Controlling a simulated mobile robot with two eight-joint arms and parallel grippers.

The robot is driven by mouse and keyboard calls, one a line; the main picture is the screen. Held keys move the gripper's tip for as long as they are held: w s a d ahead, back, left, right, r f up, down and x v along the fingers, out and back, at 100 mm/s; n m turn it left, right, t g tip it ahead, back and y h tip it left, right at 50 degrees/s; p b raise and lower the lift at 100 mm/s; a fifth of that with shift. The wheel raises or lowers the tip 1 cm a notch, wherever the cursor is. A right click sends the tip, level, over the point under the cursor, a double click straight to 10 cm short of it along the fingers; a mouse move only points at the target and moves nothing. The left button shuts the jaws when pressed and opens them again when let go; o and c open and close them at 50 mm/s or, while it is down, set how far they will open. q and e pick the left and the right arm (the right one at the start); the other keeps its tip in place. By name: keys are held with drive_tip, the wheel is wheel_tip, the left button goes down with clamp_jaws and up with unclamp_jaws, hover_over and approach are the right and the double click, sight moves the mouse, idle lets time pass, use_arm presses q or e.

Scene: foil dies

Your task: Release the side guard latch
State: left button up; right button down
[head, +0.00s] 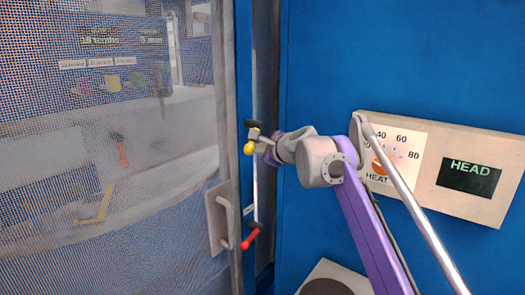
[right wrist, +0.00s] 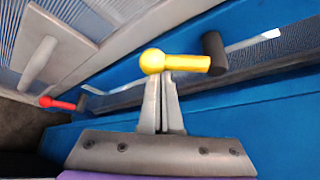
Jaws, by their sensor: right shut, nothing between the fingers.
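A yellow lever with a ball end (right wrist: 185,63) sits on a black pivot (right wrist: 214,52) on the guard's edge post; its yellow end shows in the head view (head: 248,149). A red lever (head: 250,239) sits lower on the same post, and also shows in the right wrist view (right wrist: 60,103). No label tells me which is the side guard latch. My right gripper (head: 262,141) is shut and empty, its fingertips (right wrist: 166,76) right at the yellow lever beside its ball. I cannot tell whether they touch. My left gripper is not in view.
A mesh guard door (head: 120,225) with a grey pull handle (head: 222,222) fills the left. A blue panel (head: 400,60) is to the right, with a beige box (head: 425,195) carrying a HEAT dial (head: 379,164) and a HEAD display (head: 468,178). My right arm crosses in front of it.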

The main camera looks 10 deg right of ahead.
drive_tip(key=shift+s+a+r+m+g+y+p, duration=0.2)
drive_tip(key=shift+a+r+m+g+y+p, duration=0.1)
drive_tip(key=shift+r+m+g+p, duration=0.25)
drive_tip(key=shift+s+a+r+m+g+y+p, duration=0.2)
drive_tip(key=shift+a+r+m+g+y+p, duration=0.15)
drive_tip(key=shift+m+p, duration=0.3)
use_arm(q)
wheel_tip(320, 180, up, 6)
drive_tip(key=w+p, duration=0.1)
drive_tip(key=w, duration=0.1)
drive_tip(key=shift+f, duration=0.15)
use_arm(e)
drive_tip(key=shift+s+a+r, duration=0.25)
drive_tip(key=shift+a+r, duration=0.05)
drive_tip(key=shift+r, duration=0.1)
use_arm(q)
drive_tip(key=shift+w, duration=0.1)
use_arm(e)
wheel_tip(320, 180, down, 4)
drive_tip(key=d, duration=0.1)
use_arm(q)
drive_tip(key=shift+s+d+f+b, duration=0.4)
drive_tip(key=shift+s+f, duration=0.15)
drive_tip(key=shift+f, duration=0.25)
use_arm(e)
drive_tip(key=d+v, duration=0.1)
drive_tip(key=v, duration=0.9)
drive_tip(key=shift+w+r, duration=0.3)
drive_tip(key=shift+r, duration=0.1)
